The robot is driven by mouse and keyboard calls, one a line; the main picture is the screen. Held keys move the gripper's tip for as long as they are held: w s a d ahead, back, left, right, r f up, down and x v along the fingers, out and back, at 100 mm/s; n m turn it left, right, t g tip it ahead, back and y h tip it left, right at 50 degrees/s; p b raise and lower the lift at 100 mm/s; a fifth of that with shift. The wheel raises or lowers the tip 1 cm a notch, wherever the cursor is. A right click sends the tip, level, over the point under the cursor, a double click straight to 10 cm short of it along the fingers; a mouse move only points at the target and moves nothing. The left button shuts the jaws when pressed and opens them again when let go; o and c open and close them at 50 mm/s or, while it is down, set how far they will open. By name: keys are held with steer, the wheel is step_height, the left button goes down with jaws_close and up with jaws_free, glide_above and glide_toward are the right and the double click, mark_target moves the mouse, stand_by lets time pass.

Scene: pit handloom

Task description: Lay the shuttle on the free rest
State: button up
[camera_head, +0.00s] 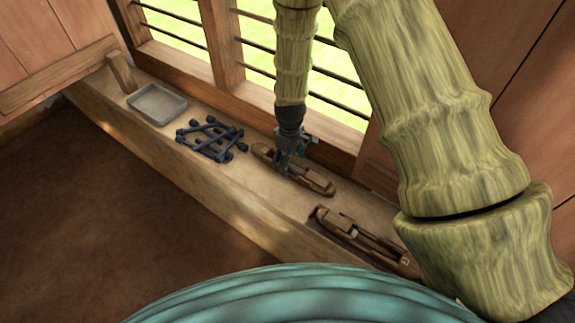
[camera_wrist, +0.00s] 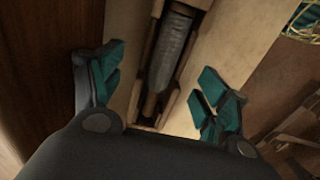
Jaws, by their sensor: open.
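A long brown wooden shuttle (camera_head: 318,183) lies on the ledge below my gripper (camera_head: 287,163) in the head view. In the wrist view the shuttle (camera_wrist: 172,52) shows a grey wound bobbin in its slot. My gripper (camera_wrist: 160,75) is open, with its teal fingers on either side of the shuttle. A second long wooden piece (camera_head: 365,238) lies nearer on the ledge, partly hidden by my arm. I cannot tell for certain which thing is the free rest.
A dark blue frame of crossed rods (camera_head: 212,138) sits on the ledge (camera_head: 240,185), left of the shuttle. A shallow grey tray (camera_head: 157,104) and a small wooden block (camera_head: 121,73) are farther left. A barred window (camera_head: 225,45) stands behind the ledge. The brown floor (camera_head: 90,230) is clear.

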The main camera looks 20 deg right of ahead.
mark_target(290, 165)
steer(key=shift+s+d+f+p, duration=0.1)
steer(key=shift+s+f+p, duration=0.25)
steer(key=shift+s, duration=0.2)
steer(key=shift+f, duration=0.4)
steer(key=shift+w+f, duration=0.35)
steer(key=shift+f, duration=0.45)
steer(key=shift+s+r, duration=0.2)
steer(key=shift+w+f, duration=0.15)
steer(key=c, duration=1.4)
steer(key=shift+r, duration=0.2)
